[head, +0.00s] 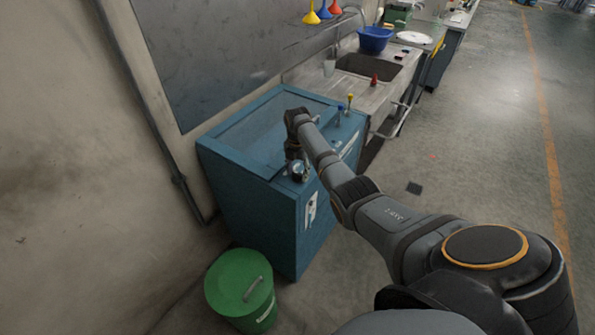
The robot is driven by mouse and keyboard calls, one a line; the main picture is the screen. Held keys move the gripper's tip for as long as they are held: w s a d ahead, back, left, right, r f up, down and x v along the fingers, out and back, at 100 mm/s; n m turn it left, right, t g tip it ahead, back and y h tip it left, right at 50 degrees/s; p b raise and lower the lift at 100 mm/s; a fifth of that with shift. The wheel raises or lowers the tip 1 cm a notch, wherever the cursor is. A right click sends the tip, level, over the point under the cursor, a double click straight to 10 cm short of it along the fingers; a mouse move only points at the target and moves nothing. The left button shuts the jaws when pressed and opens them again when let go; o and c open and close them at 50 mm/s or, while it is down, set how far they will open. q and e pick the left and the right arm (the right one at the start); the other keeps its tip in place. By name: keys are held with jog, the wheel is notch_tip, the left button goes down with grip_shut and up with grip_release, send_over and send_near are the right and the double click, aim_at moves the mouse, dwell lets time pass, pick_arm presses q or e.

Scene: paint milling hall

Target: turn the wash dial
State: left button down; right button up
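The wash dial (299,173) appears as a small dark, round knob with a light rim on the near top edge of a blue wash cabinet (285,225). My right arm reaches across the cabinet from the right. My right gripper (296,160) points down over the dial, very close to it. It partly covers the dial, so I cannot tell whether the fingers touch it or how far apart they are. My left gripper is not in view.
A green lidded bin (240,287) stands on the floor in front of the cabinet. A sink (368,67) is behind. The floor at right is open.

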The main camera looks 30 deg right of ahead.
jog(key=c, duration=0.7)
jog(key=shift+c, duration=0.2)
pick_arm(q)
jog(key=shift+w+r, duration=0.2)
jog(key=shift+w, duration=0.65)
pick_arm(e)
jog(key=shift+r, duration=0.1)
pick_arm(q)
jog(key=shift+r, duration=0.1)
pick_arm(e)
jog(key=m+p, duration=0.2)
jog(key=m, duration=0.1)
jog(key=shift+r, duration=0.1)
jog(key=m+p, duration=0.1)
jog(key=m, duration=0.3)
jog(key=shift+m+p, duration=0.3)
jog(key=m+p, duration=0.1)
jog(key=m, duration=0.4)
jog(key=shift+w, duration=0.1)
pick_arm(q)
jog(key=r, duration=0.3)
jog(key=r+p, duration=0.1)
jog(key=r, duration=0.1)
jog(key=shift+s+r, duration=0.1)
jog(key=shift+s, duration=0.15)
pick_arm(e)
jog(key=m, duration=0.5)
